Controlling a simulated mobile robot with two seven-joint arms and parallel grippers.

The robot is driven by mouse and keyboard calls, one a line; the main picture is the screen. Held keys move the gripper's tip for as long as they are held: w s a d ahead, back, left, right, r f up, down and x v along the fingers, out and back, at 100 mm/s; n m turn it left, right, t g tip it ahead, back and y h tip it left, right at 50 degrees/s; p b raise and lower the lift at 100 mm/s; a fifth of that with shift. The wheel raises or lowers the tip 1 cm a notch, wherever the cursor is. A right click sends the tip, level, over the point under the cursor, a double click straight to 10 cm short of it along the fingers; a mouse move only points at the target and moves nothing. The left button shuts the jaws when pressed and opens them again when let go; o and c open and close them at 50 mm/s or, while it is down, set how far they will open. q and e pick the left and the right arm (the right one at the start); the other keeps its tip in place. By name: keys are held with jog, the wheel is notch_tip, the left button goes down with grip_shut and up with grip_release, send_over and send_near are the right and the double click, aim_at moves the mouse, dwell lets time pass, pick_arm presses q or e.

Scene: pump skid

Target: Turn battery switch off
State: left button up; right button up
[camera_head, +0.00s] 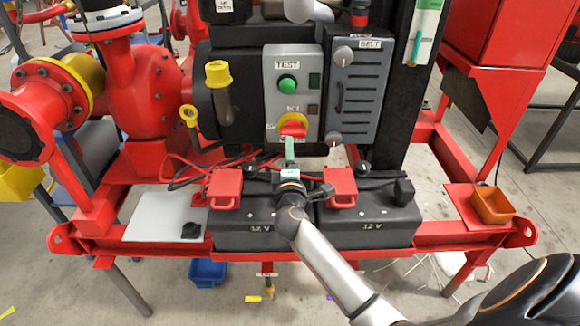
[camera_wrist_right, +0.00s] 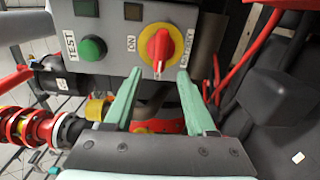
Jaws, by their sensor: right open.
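The battery switch (camera_head: 293,128) is a red knob on a yellow disc, low on the grey panel (camera_head: 310,75) under a label reading ON. In the right wrist view the switch (camera_wrist_right: 160,45) shows its red handle running up and down the picture, with the ON label at its left. My right gripper (camera_head: 290,145) is just below the switch in the head view. In the right wrist view its two green fingers (camera_wrist_right: 160,74) are spread, empty, with the knob just beyond the tips and between their lines. No contact shows. My left gripper is not in view.
A green TEST button (camera_head: 288,84) sits above the switch. Two black 12 V batteries (camera_head: 368,225) with red terminal covers and cables lie below. A ribbed grey box (camera_head: 358,95) stands at right, a yellow-capped pipe (camera_head: 218,75) at left. An orange bin (camera_head: 492,206) is far right.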

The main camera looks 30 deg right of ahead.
jog(key=v, duration=0.5)
jog(key=shift+s+a, duration=0.15)
jog(key=shift+s, duration=0.2)
jog(key=s+a+f+m+g+y+p, duration=0.1)
jog(key=s+a+f+y, duration=0.25)
jog(key=f, duration=0.25)
jog(key=s+a+f+m+g+y+p, duration=0.1)
jog(key=s+a+f+y+p, duration=0.2)
jog(key=f, duration=0.4)
jog(key=s+a+f+m+g+y, duration=0.2)
jog(key=s+a+f+m, duration=0.1)
jog(key=s, duration=0.5)
jog(key=s+a+f+m+g+y+p, duration=0.1)
jog(key=s+a+f+m+g+y, duration=0.1)
jog(key=s, duration=0.7)
notch_tip(320, 180, down, 2)
jog(key=a+m+y, duration=0.1)
jog(key=a+m, duration=0.1)
jog(key=shift+s+a+f+m, duration=0.15)
jog(key=shift+s+a+m, duration=0.2)
jog(key=shift+a+m, duration=0.05)
jog(key=shift+y, duration=0.25)
jog(key=shift+c, duration=0.3)
